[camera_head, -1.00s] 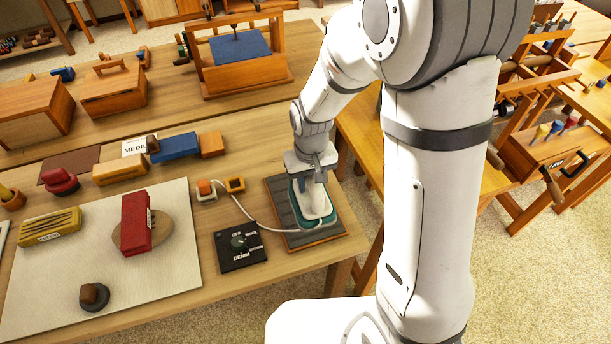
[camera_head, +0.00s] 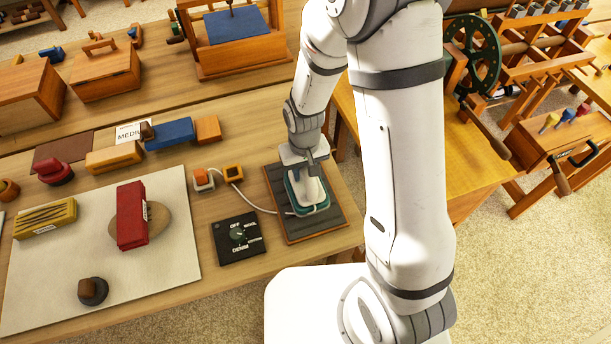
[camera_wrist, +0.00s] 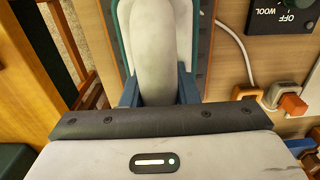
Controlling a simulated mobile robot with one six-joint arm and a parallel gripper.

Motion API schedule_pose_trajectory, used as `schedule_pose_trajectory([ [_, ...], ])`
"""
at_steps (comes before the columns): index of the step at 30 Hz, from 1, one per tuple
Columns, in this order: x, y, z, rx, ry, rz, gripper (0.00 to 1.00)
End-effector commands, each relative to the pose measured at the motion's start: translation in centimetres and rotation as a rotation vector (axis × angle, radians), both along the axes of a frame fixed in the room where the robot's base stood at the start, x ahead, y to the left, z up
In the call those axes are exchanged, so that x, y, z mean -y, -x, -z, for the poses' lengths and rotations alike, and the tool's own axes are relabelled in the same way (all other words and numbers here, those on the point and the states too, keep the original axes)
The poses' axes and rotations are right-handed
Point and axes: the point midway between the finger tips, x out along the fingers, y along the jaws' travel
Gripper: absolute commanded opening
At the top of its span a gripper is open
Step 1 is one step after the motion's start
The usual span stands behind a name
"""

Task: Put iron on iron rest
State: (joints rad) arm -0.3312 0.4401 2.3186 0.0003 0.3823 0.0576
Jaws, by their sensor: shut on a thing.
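The iron (camera_head: 307,192) is white with a teal edge, and a white cord runs from it to the left. It is over the iron rest (camera_head: 328,220), a dark grey ribbed board with a wooden rim at the table's right end. My gripper (camera_head: 304,166) is shut on the iron's handle from above. In the wrist view the iron (camera_wrist: 165,40) shows between my gripper's blue fingers (camera_wrist: 160,90), with the rest's rim (camera_wrist: 205,40) beside it. I cannot tell whether the iron's sole touches the rest; my gripper hides part of it.
A black dial panel (camera_head: 238,238) lies just left of the rest. The table's right edge is close to the rest.

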Motion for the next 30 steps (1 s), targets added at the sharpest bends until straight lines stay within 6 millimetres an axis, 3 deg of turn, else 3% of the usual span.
schedule_pose_trajectory([
  [8, -0.1, 0.0, 2.9, -0.001, 0.0, -0.002, 0.0],
  [22, -0.1, 0.0, 3.6, 0.001, 0.0, -0.003, 0.0],
  [23, -0.1, 0.1, 3.5, -0.001, 0.0, -0.003, 0.3],
  [30, -0.1, 0.1, 3.5, -0.001, 0.0, -0.003, 0.49],
])
